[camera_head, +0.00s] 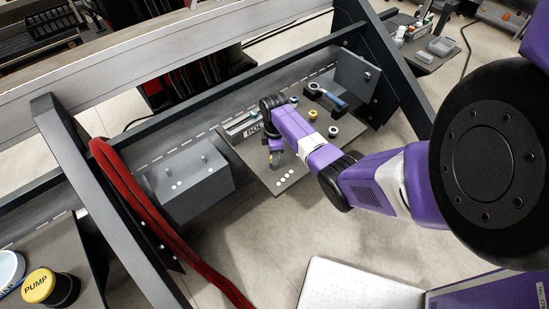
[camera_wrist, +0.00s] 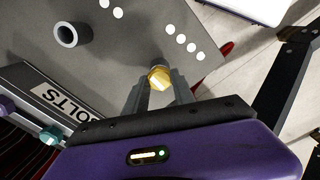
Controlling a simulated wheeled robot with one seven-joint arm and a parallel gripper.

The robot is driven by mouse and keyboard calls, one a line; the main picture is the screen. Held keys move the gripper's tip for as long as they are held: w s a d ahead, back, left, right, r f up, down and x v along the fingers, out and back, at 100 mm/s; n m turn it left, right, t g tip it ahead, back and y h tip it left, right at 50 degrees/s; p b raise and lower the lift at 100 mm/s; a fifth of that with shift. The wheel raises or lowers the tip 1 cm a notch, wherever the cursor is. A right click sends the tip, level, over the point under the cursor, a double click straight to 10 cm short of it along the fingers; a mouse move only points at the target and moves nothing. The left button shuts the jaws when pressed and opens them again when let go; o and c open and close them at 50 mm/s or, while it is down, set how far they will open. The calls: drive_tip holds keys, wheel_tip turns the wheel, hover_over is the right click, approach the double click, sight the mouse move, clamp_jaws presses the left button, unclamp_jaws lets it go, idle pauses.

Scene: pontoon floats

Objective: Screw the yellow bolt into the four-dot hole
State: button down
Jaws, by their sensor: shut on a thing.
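The yellow bolt (camera_wrist: 158,78) is between the fingertips of my gripper (camera_wrist: 160,92) in the wrist view, its head facing the camera. My gripper (camera_head: 276,156) points down over the grey plate (camera_head: 262,178) in the head view. The row of white dots of the four-dot mark (camera_wrist: 186,43) lies on the plate just beyond the bolt; it also shows in the head view (camera_head: 285,181). A pale rim shows right behind the bolt, but the hole itself is mostly hidden. I cannot tell how deep the bolt sits.
A grey collar (camera_wrist: 72,34) stands on the plate, with other dots near it. The rack marked BOLTS (camera_wrist: 62,98) holds a teal bolt (camera_wrist: 50,134). A blue-handled tool (camera_head: 332,97) lies at the plate's back. Red hoses (camera_head: 137,205) and a grey box (camera_head: 190,182) are left.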

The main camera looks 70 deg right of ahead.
drive_tip(key=m, duration=0.5)
drive_tip(key=shift+a+m, duration=0.1)
drive_tip(key=shift+m, duration=0.2)
drive_tip(key=m, duration=0.6)
drive_tip(key=c, duration=1.2)
unclamp_jaws()
drive_tip(key=shift+o, duration=0.2)
